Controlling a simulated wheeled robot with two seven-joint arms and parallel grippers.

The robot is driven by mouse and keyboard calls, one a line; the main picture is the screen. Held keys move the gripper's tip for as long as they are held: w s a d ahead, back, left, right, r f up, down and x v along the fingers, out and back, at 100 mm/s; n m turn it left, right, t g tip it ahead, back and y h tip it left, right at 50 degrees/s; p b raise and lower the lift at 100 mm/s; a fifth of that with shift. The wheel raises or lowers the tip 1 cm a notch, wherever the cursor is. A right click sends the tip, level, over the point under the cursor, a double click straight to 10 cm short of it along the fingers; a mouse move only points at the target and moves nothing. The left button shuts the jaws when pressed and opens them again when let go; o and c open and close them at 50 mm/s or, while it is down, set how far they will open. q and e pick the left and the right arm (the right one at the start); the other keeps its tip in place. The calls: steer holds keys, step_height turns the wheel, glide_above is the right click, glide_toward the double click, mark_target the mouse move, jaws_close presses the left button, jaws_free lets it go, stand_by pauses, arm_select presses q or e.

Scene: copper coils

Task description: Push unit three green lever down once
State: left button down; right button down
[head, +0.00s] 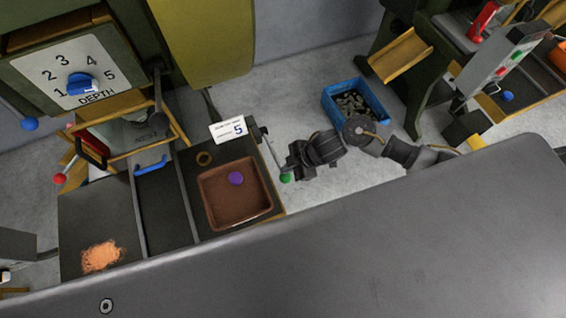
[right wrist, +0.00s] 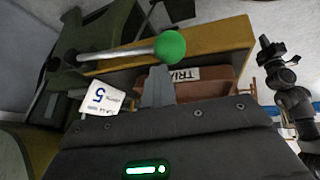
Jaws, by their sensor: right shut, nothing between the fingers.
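The green lever is a grey rod with a green ball (head: 286,178) on its end, at the right side of the near bench in the head view. In the right wrist view its green ball (right wrist: 170,46) is close ahead, the rod running left from it. My right gripper (head: 291,166) is shut and empty, just beside and above the ball in the head view. Its closed fingers (right wrist: 158,88) point toward the ball in the wrist view; contact cannot be told. My left gripper (right wrist: 266,46) seems to show small at the right of the wrist view, its jaws unclear.
A card reading 5 (head: 228,130) stands by the lever. A brown tray (head: 207,190) with a purple piece lies left of it. A dial panel (head: 45,65) stands behind. A blue crate (head: 330,100) sits on the floor, with another bench (head: 462,40) at upper right.

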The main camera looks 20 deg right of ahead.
steer(key=shift+s, duration=0.1)
steer(key=shift+w+r+p, duration=0.35)
steer(key=shift+r+p, duration=0.55)
steer(key=shift+p, duration=0.05)
steer(key=shift+w+r+p, duration=0.35)
steer(key=shift+r+p, duration=0.6)
steer(key=shift+w+r+p, duration=0.35)
steer(key=shift+r+p, duration=0.55)
steer(key=shift+p, duration=0.05)
steer(key=r+p, duration=0.1)
steer(key=w+r+p, duration=0.1)
steer(key=r+p, duration=0.2)
steer(key=shift+w+a+r+p, duration=0.15)
steer(key=shift+w+r+p, duration=0.15)
steer(key=shift+w+p, duration=0.1)
